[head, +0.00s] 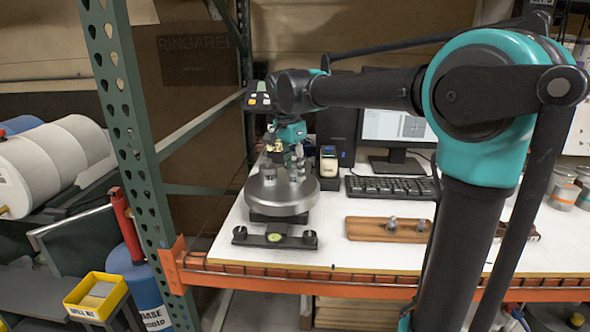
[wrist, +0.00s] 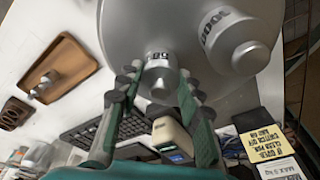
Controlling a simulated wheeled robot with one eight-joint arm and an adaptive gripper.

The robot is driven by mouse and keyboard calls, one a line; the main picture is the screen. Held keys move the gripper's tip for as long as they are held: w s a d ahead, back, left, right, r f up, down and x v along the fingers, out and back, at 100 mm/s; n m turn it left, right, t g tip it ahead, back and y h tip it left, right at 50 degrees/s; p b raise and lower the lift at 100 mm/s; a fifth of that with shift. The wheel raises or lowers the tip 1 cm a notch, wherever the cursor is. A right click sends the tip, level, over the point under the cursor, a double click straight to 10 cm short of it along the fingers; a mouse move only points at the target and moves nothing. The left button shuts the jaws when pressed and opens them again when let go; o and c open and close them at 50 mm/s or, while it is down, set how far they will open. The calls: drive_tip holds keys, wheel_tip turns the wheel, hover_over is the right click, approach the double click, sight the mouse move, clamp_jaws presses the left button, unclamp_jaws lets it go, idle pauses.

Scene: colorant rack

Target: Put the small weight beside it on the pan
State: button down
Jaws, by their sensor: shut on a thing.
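The round grey metal pan (head: 283,198) sits on a dark scale base near the left end of the white table; it also fills the top of the wrist view (wrist: 135,25). A larger metal weight with a printed label (wrist: 238,42) stands on the pan. My gripper (head: 296,168) is over the pan, pointing down. In the wrist view its fingers (wrist: 158,84) are shut on the small labelled weight (wrist: 160,72), beside the larger one. I cannot tell whether the small weight touches the pan.
A wooden block (head: 365,229) with small metal knobbed weights lies right of the scale. A black bar with a green level (head: 274,238) is in front. A green rack post (head: 130,130) rises at left.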

sight(290, 172)
drive_tip(key=c, duration=1)
unclamp_jaws()
drive_tip(key=r, duration=0.4)
drive_tip(key=s+a+r, duration=0.1)
drive_tip(key=r, duration=0.7)
drive_tip(key=shift+s+a, duration=0.15)
